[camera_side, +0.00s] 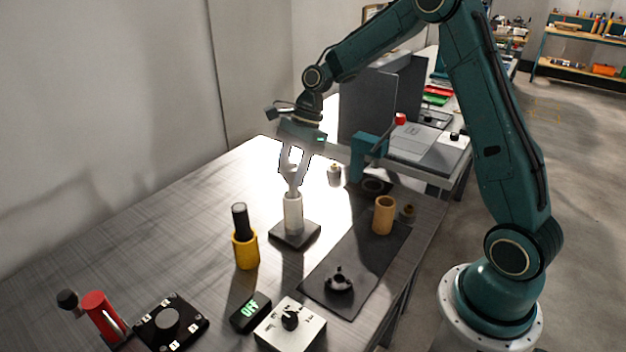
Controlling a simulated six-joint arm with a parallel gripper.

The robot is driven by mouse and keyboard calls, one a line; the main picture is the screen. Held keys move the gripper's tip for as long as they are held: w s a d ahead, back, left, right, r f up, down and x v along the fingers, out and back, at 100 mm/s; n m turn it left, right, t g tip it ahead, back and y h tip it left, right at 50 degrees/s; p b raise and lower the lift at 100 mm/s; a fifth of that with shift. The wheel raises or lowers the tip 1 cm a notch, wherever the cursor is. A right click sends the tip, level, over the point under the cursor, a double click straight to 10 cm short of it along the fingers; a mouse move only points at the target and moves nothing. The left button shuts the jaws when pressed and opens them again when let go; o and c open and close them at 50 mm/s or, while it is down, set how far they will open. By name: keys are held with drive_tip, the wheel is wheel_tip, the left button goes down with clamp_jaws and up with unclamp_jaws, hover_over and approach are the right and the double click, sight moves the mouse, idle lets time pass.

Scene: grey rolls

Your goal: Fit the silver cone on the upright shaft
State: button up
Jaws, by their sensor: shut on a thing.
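My gripper (293,180) points down over the middle of the table, its fingers closed on a small pale piece, which looks like the silver cone (293,188). The fingers and strong glare hide most of the cone. Directly below stands a pale grey roll (293,214), upright on a dark square base (296,236). The upright shaft appears to be at this base, but I cannot make it out apart from the roll. The held piece is at the top of the roll; I cannot tell whether it touches.
A yellow holder (245,250) with a black-topped cylinder stands left of the base. A dark mat (355,265) carries a tan cylinder (384,215) and a black knobbed part (338,281). A teal press (370,155) stands behind. A dial box (290,325) sits in front.

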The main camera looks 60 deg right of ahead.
drive_tip(key=shift+f, duration=2.4)
drive_tip(key=o, duration=1.2)
drive_tip(key=v, duration=1.4)
drive_tip(key=shift+d+f, duration=0.1)
drive_tip(key=s+a+r+n+t+h, duration=0.2)
drive_tip(key=s+a+r+n, duration=0.6)
drive_tip(key=s+n, duration=0.25)
drive_tip(key=s+n+t, duration=0.1)
drive_tip(key=s+n, duration=0.2)
drive_tip(key=s, duration=0.2)
drive_tip(key=s+f+n+h, duration=0.1)
drive_tip(key=s+n, duration=0.2)
drive_tip(key=s, duration=0.3)
drive_tip(key=s+a+n+t+h, duration=0.1)
drive_tip(key=s+n, duration=0.3)
drive_tip(key=s, duration=0.1)
drive_tip(key=shift+s+a+f+t, duration=0.1)
drive_tip(key=shift+s+f+t, duration=0.1)
drive_tip(key=shift+s+t, duration=0.1)
